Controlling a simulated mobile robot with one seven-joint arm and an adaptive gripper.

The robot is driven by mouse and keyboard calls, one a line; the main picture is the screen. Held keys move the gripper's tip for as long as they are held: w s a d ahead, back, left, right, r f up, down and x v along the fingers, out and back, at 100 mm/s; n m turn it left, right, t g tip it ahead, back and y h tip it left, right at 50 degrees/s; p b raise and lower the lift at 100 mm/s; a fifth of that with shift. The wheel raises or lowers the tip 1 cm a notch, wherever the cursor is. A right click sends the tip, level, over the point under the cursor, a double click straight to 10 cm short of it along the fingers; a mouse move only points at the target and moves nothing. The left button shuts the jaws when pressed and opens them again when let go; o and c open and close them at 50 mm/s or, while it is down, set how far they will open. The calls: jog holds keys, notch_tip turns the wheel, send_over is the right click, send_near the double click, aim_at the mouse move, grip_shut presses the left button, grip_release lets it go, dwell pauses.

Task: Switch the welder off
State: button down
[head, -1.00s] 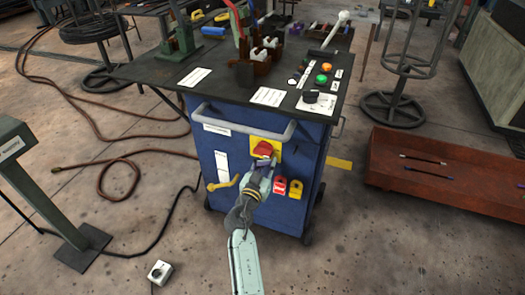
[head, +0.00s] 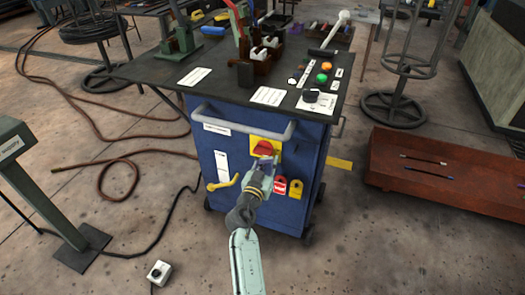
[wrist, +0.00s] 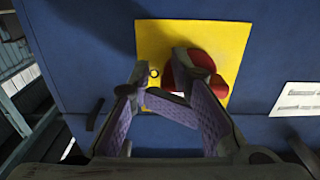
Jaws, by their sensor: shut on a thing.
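The red rotary switch (head: 264,147) sits on a yellow plate (head: 257,142) on the front of the blue welder cabinet (head: 230,160). My gripper (head: 264,162) is at the switch, from below in the head view. In the wrist view, my gripper (wrist: 168,76) is shut on the red switch (wrist: 213,70), with part of the red showing beside and between the fingers. The fingers cover part of the handle, so its exact angle is hard to tell. The yellow plate (wrist: 150,40) shows around them.
A grey handrail (head: 240,128) runs across the cabinet front just above the switch. The black top (head: 225,88) carries buttons and a black knob. The floor in front is mostly clear.

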jog(key=shift+d+r, duration=0.1)
jog(key=shift+r, duration=0.15)
dwell(0.3)
jog(key=shift+r, duration=0.4)
